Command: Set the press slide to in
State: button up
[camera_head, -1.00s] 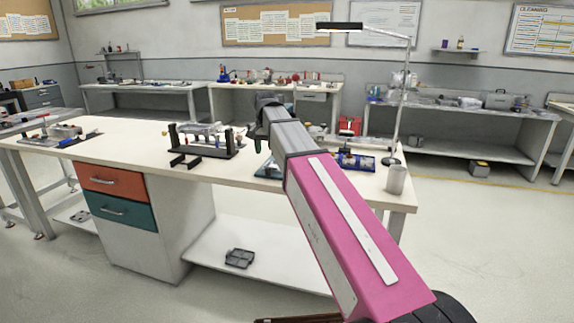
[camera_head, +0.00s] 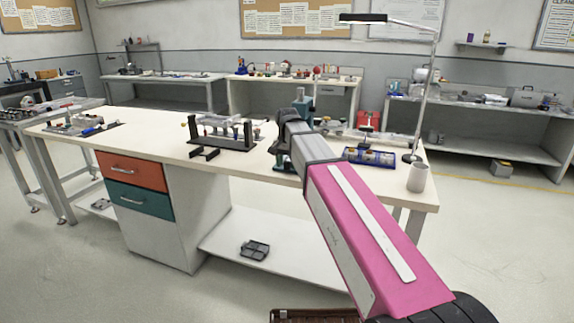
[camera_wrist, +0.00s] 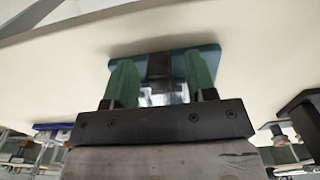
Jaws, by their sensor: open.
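The press, a small teal device with an upright column (camera_head: 303,103), stands on the workbench, largely hidden behind my arm in the head view. In the wrist view its teal base plate (camera_wrist: 180,54) lies in front of my gripper, with a dark block (camera_wrist: 158,66) at its middle. My gripper (camera_wrist: 160,75) is open, its two green fingers apart on either side of the dark block as seen in the picture. I cannot tell whether they touch anything. The slide and its position cannot be made out.
On the white workbench (camera_head: 150,140), a black fixture with a rail (camera_head: 222,132) stands left of the press. A blue tray (camera_head: 370,157), a grey cup (camera_head: 417,177) and a lamp (camera_head: 411,158) stand to the right. The front strip of the bench is mostly clear.

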jog(key=shift+f, duration=0.25)
grip_shut()
jog(key=w+d, duration=0.1)
jog(key=w, duration=0.1)
jog(key=w+d, duration=0.1)
jog(key=w, duration=0.2)
jog(key=w+d, duration=0.1)
jog(key=w, duration=0.2)
jog(key=shift+w, duration=0.25)
grip_release()
